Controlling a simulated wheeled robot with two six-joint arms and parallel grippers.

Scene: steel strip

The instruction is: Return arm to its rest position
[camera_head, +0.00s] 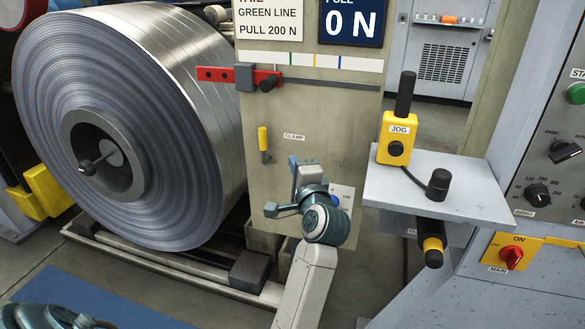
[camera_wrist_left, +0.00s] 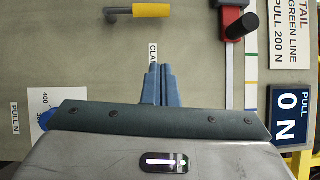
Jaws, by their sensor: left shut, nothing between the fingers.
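My left gripper (camera_head: 293,162) is in front of the beige panel (camera_head: 345,110), below the yellow-handled clamp lever (camera_head: 263,140). In the left wrist view its blue fingers (camera_wrist_left: 160,85) are together with nothing between them. The yellow lever handle (camera_wrist_left: 151,10) is apart from the fingertips in that view. My right gripper is in neither view.
A large steel coil (camera_head: 150,100) stands at left. At right a grey shelf (camera_head: 470,195) carries a yellow JOG box (camera_head: 397,140), beside a control cabinet (camera_head: 535,120).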

